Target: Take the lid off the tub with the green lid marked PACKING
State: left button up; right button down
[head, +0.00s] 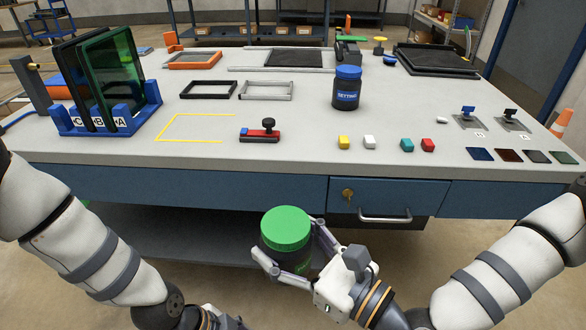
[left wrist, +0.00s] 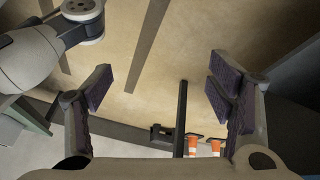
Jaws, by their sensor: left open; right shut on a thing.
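The tub with the green lid (head: 287,227) has a dark body (head: 288,257) with part of a green marking near its lower right; the word cannot be read. The lid is on the tub. My right gripper (head: 283,268) is shut around the tub's body below the lid and holds it upright in front of the table's front edge. My left gripper is out of the head view, below its lower edge; in the left wrist view its two fingers (left wrist: 160,90) are wide apart with nothing between them.
The grey table (head: 300,170) has a blue drawer (head: 386,199) in its front. On it stand a dark jar with a blue lid (head: 347,88), a blue rack (head: 111,121) of panels, a red-black tool (head: 260,134) and small coloured blocks (head: 407,145). Free surface lies near the front left.

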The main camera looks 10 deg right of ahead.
pick_arm(q)
jog(key=w+d+r+m+t, duration=0.1)
jog(key=w+d+r+m, duration=0.2)
jog(key=w+r+m, duration=0.45)
jog(key=w+d+r+m, duration=0.4)
jog(key=w+r+m, duration=0.2)
jog(key=w+r, duration=0.2)
notch_tip(320, 180, up, 20)
jog(key=m+y, duration=0.4)
jog(key=m, duration=0.9)
send_over(292, 221)
jog(key=shift+w+d+f, duration=0.1)
jog(key=shift+w, duration=0.05)
jog(key=shift+s+y, duration=0.2)
jog(key=shift+y, duration=0.1)
notch_tip(292, 221, down, 8)
jog(key=shift+r, duration=0.15)
jog(key=shift+c, duration=0.2)
